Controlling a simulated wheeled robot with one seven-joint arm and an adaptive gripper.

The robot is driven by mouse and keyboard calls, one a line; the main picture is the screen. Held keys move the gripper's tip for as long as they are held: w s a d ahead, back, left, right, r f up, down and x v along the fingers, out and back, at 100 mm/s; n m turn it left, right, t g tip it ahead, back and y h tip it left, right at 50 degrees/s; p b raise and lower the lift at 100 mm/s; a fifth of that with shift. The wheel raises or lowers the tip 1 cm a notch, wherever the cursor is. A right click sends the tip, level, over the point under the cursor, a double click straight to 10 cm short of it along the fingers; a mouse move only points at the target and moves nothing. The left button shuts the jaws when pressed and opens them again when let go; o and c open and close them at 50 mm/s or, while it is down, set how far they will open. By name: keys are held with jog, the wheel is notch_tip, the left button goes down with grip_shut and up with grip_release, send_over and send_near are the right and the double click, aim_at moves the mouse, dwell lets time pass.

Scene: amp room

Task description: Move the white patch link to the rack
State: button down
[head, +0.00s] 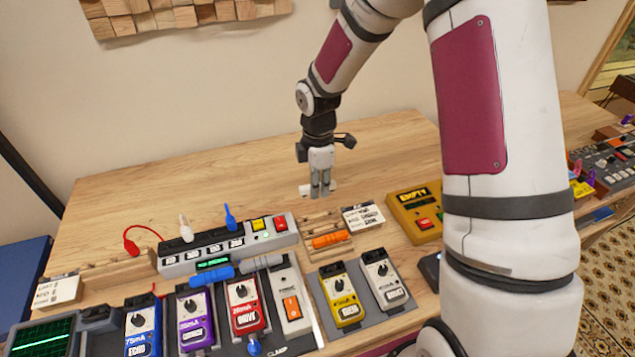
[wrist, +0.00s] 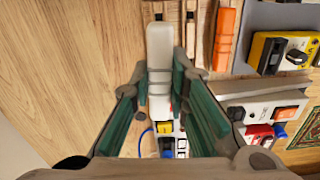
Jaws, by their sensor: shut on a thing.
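My gripper (head: 320,188) is shut on the white patch link (head: 305,190), whose ends stick out on both sides of the fingers. In the wrist view the white link (wrist: 160,45) lies between the green-lined fingers (wrist: 160,80). The rack (head: 315,220) is a small wooden holder with slots, and an orange link (head: 328,240) lies in its near part. My gripper is just behind the rack in the head view. In the wrist view the rack (wrist: 204,30) is beside the white link, to its right. I cannot tell how high the link is above the table.
A grey power strip (head: 228,246) with cables stands left of the rack. A label card (head: 363,217) and a yellow box (head: 414,213) are to its right. Blue (head: 206,276) and grey (head: 261,262) links and several pedals lie in front. The table behind is clear.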

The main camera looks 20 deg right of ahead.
jog(key=shift+f+n, duration=0.1)
jog(key=shift+n, duration=0.3)
jog(key=shift+f, duration=0.15)
jog(key=b, duration=0.3)
send_over(318, 216)
jog(key=shift+w+f, duration=0.15)
jog(key=shift+f, duration=2)
jog(key=shift+f+b, duration=0.3)
jog(key=shift+f, duration=0.85)
jog(key=shift+f, duration=0.85)
jog(key=shift+s+f, duration=0.25)
jog(key=shift+f, duration=0.1)
jog(key=c, duration=1.5)
grip_release()
jog(key=shift+f, duration=0.1)
jog(key=shift+o, duration=0.2)
jog(key=shift+w, duration=0.1)
